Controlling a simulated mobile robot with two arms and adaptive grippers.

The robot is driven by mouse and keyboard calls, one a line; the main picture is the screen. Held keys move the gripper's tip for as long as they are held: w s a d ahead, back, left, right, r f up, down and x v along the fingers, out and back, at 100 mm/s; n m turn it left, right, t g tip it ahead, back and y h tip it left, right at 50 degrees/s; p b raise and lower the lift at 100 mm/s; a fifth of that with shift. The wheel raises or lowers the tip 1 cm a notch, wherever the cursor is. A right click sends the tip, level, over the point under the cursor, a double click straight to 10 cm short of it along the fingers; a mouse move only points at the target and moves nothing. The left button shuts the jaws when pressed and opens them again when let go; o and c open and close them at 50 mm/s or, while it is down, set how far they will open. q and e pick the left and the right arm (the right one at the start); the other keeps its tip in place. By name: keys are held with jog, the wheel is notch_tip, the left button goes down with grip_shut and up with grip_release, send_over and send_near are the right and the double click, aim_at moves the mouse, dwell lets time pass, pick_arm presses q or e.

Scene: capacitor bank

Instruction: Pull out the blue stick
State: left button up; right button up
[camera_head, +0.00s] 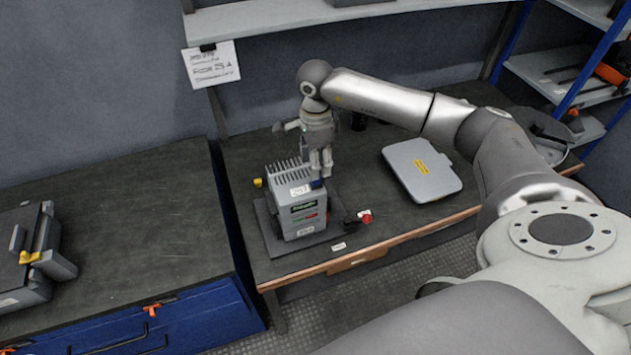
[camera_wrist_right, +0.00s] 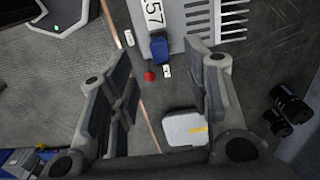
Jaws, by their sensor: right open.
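The blue stick (camera_head: 317,184) is a small blue block at the top right edge of the grey finned capacitor unit (camera_head: 302,218). In the right wrist view the blue stick (camera_wrist_right: 159,47) shows beside the unit's white number label, near the upper middle. My right gripper (camera_head: 321,168) points down just above the stick. In the wrist view its two fingers (camera_wrist_right: 160,68) are spread wide, with the stick showing between and beyond the tips. It holds nothing. Whether a finger touches the stick cannot be told. My left gripper is in neither view.
The unit stands on a dark mat on the workbench (camera_head: 230,150). A red knob (camera_head: 366,216) is at its right. A grey case (camera_head: 421,168) lies farther right. A shelf (camera_head: 270,18) runs above the back. A second bench (camera_head: 130,220) stands left.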

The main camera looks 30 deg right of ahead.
notch_tip(320, 180, down, 6)
jog(key=b, duration=0.4)
jog(key=shift+r, duration=0.1)
jog(key=shift+b, duration=0.4)
dwell(0.8)
grip_shut()
jog(key=shift+r, duration=0.15)
dwell(0.4)
jog(key=shift+r+p, duration=1.8)
jog(key=shift+r, duration=1.1)
